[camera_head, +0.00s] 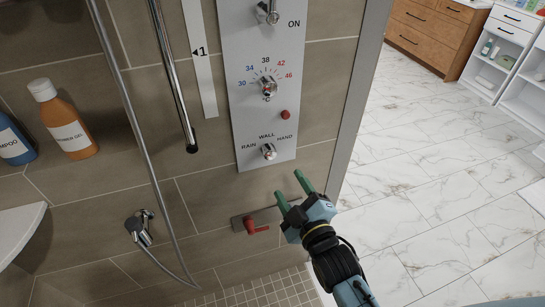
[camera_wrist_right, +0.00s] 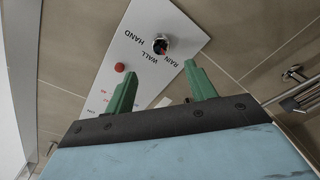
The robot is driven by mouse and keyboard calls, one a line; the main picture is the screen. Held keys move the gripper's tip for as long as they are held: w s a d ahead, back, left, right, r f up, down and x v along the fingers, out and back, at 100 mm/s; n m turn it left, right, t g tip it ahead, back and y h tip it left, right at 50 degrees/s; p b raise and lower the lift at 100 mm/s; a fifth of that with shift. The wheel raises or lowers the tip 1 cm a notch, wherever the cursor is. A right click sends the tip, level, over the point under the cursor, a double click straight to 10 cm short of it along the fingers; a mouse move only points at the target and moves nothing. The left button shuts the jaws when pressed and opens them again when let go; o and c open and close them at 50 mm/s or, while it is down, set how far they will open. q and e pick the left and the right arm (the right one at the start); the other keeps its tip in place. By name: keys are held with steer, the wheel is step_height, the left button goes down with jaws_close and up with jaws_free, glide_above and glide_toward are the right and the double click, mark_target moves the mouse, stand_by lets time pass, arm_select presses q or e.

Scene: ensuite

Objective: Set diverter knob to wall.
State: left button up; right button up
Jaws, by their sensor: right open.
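The chrome diverter knob (camera_head: 268,151) sits at the bottom of the white shower panel (camera_head: 252,100), with RAIN at its left, WALL above it and HAND at its right. Which label it points to is too small to tell. In the right wrist view the knob (camera_wrist_right: 160,45) shows beyond the fingers, with the labels tilted. My right gripper (camera_head: 290,185) is open, with green fingers, just below and right of the knob. Its fingers (camera_wrist_right: 160,70) are apart, with nothing between them, and do not appear to touch the knob. My left gripper is not in view.
A temperature knob (camera_head: 268,87) and a red button (camera_head: 285,114) are higher on the panel. A red lever (camera_head: 256,226) is on the wall below. A hose (camera_head: 150,170) hangs left. Bottles (camera_head: 65,125) stand at far left. Open marble floor (camera_head: 430,170) lies right.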

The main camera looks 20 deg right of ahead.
mark_target(271, 155)
steer(key=w, duration=0.7)
steer(key=w+a+b, duration=0.1)
steer(key=w, duration=0.3)
steer(key=shift+w, duration=0.2)
steer(key=c, duration=1)
steer(key=shift+o, duration=0.2)
